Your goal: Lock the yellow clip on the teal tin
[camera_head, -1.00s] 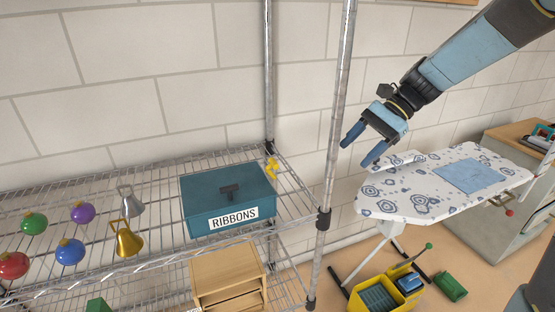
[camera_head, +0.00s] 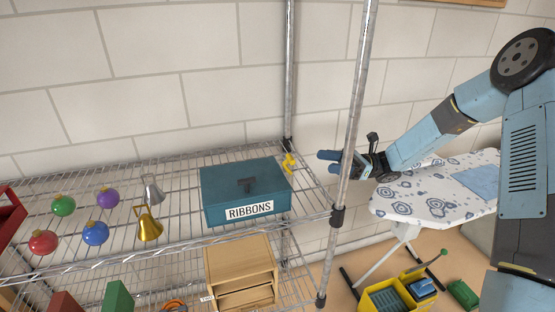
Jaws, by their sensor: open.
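The teal tin (camera_head: 240,205) labelled RIBBONS sits on the upper wire shelf, with a dark handle on its lid. The yellow clip (camera_head: 289,164) sticks up at the tin's right side, near the back corner; whether it is latched is too small to tell. My gripper (camera_head: 322,161) is open and empty, to the right of the clip and apart from it. Its fingers point left toward the clip. The shelf's front post (camera_head: 350,130) passes in front of part of my gripper.
The wire shelf (camera_head: 180,245) also holds several coloured baubles and two bells, gold (camera_head: 148,225) and silver (camera_head: 152,190). A wooden drawer box (camera_head: 240,262) stands below the tin. An ironing board (camera_head: 425,200) and a yellow crate (camera_head: 385,300) are at right.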

